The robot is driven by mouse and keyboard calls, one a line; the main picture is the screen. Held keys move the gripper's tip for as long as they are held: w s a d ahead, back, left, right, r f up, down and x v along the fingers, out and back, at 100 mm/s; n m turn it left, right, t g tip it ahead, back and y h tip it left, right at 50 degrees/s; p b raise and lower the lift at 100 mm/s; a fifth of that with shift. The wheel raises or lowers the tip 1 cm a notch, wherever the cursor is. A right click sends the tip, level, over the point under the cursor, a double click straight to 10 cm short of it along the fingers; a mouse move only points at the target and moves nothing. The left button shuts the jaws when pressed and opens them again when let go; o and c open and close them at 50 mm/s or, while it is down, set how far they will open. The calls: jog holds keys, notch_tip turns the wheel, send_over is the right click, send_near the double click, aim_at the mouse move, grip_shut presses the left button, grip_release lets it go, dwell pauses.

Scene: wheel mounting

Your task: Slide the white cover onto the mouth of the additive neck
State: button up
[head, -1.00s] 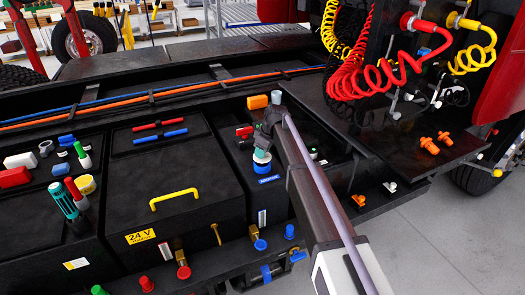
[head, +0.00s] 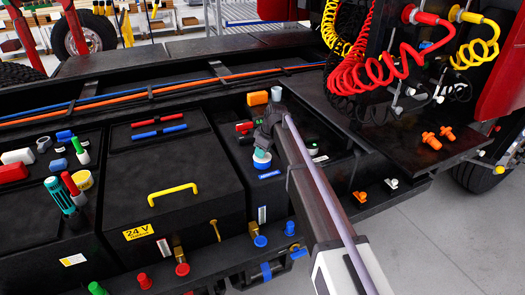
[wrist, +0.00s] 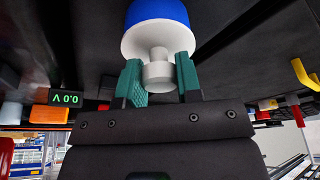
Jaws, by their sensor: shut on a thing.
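My gripper (wrist: 158,80) has green fingers shut on the knob of the white cover (wrist: 158,42). In the wrist view the cover's wide round face lies against the blue mouth of the additive neck (wrist: 157,10), and no gap shows between them. They look roughly in line. In the head view my gripper (head: 262,152) points down at the right-hand black box, with a small white and blue round shape under its fingers. The head view is too small to tell how far the cover is on the neck. The inside of the cover is hidden.
Close by on the same box stand an orange block (head: 257,98) and red and green parts (head: 244,128). A middle box with a yellow handle (head: 174,193) lies to the left. A side shelf with orange fittings (head: 431,141) is to the right. A voltage display (wrist: 65,98) shows in the wrist view.

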jog(key=o, duration=1.1)
jog(key=p+v, duration=1)
jog(key=v, duration=0.1)
jog(key=shift+f, duration=0.1)
jog(key=s+d+f+m+h+b, duration=0.1)
jog(key=s+d+f+m+b, duration=0.1)
jog(key=s+d+m, duration=0.2)
jog(key=s+d+f+m+g+h+b, duration=0.1)
jog(key=s+d+f+m+b, duration=0.2)
jog(key=s+d, duration=0.6)
jog(key=s+d+f+m+h+b, duration=0.1)
jog(key=s+d+m, duration=0.5)
jog(key=s, duration=1.6)
jog(key=shift+d+f+b, duration=0.4)
jog(key=shift+f, duration=0.2)
jog(key=shift+d+f+b, duration=0.35)
jog(key=shift+d+f, duration=0.05)
jog(key=shift+f, duration=0.25)
